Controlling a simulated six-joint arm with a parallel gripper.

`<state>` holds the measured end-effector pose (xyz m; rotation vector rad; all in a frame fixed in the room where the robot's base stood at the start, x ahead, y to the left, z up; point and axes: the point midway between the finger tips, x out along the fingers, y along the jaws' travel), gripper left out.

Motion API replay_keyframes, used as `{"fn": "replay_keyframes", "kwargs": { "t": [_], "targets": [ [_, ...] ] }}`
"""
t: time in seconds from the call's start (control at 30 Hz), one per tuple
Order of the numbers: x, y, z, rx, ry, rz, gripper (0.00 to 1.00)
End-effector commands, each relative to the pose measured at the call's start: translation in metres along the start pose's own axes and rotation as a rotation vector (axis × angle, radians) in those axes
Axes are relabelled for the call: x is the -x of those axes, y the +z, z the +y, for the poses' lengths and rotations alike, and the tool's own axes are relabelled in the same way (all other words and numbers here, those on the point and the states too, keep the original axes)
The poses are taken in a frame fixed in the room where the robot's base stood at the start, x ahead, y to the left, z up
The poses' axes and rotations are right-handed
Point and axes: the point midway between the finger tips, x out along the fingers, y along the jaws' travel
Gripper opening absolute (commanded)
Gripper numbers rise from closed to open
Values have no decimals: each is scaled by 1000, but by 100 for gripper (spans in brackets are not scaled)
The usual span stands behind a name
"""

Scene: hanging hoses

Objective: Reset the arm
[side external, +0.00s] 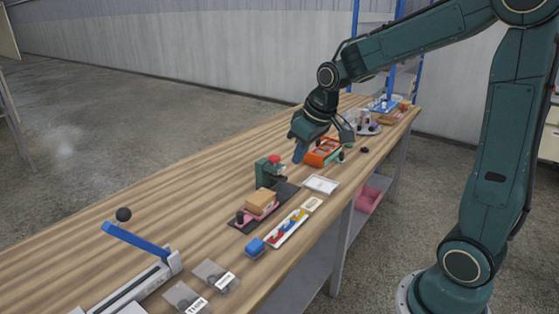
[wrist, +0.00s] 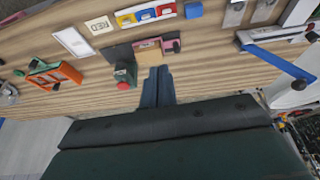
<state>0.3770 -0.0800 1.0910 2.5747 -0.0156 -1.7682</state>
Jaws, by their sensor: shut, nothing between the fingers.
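My gripper (side external: 298,155) is above the long wooden table (side external: 190,190) in the side external view, fingers pointing down. Its two blue-grey fingers are together, with nothing between them. In the wrist view the closed fingertips (wrist: 159,69) show at the centre, near a green device with a red knob (wrist: 124,78). That device also stands in the side external view (side external: 268,173), below and left of the fingers in the picture. The fingers appear apart from it. My arm reaches over the table from the right, bent at the elbow.
An orange tray (side external: 322,152) lies close to the right of my gripper. A tan block on a pink holder (side external: 262,204), a white tray of coloured pieces (side external: 287,228) and a blue block (side external: 254,248) lie nearer. A blue lever (side external: 137,241) rises at front left. The table's left side is mostly clear.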

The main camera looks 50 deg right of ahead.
Motion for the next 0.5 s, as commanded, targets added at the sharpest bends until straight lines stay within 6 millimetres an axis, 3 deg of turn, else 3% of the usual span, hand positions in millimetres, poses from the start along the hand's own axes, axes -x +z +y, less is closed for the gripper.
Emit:
{"fn": "replay_keyframes", "kwargs": {
  "t": [0.2, 0.5],
  "targets": [
    [43, 28, -26, 5, 4, 30, 0],
    [86, 75, -53, 4, 3, 65, 0]
  ]
}}
